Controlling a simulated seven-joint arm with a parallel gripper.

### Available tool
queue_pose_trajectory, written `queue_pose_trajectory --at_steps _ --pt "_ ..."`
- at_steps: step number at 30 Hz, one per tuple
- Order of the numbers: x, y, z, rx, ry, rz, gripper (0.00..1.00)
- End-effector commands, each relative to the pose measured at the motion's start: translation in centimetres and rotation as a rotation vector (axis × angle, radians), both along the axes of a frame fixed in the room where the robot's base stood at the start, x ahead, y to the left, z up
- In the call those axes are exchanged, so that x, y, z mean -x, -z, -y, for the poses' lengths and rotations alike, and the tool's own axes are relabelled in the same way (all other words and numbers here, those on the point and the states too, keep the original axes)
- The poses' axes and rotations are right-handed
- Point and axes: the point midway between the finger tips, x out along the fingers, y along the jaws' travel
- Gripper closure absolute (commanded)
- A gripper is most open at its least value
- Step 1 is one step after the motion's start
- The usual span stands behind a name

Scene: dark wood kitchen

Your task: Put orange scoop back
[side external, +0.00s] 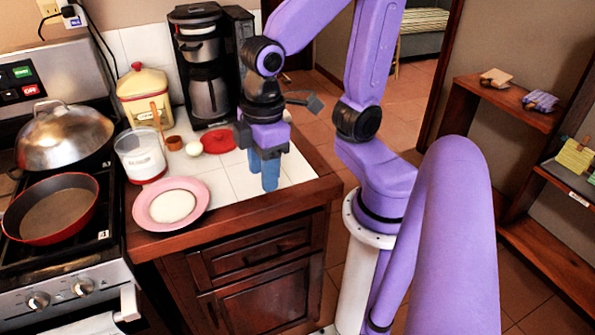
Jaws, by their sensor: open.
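The orange scoop (174,143) is on the tiled counter, in front of the cream canister. Its small brown-orange cup shows, and a thin orange handle appears to rise from it to the upper left. My gripper (263,177) has blue fingers that point down over the right part of the counter. It is open, with nothing visible between the fingers. It is well to the right of the scoop and apart from it. I cannot tell the exact height of the fingertips above the counter.
A clear tub (141,158) with white contents, a white egg-like object (193,149) and a red lid (218,138) surround the scoop. A cream canister (143,90) and coffee maker (203,70) stand behind. A pink plate (143,208) is in front; the stove (100,262) is left.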

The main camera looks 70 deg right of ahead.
Motion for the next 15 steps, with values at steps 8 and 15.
queue_pose_trajectory --at_steps 8,15 --pt "5.2 1.4 2.4 0.012 -0.182 -0.03 0.54" --pt "5.6 1.5 2.6 0.014 -0.197 -0.033 0.54"
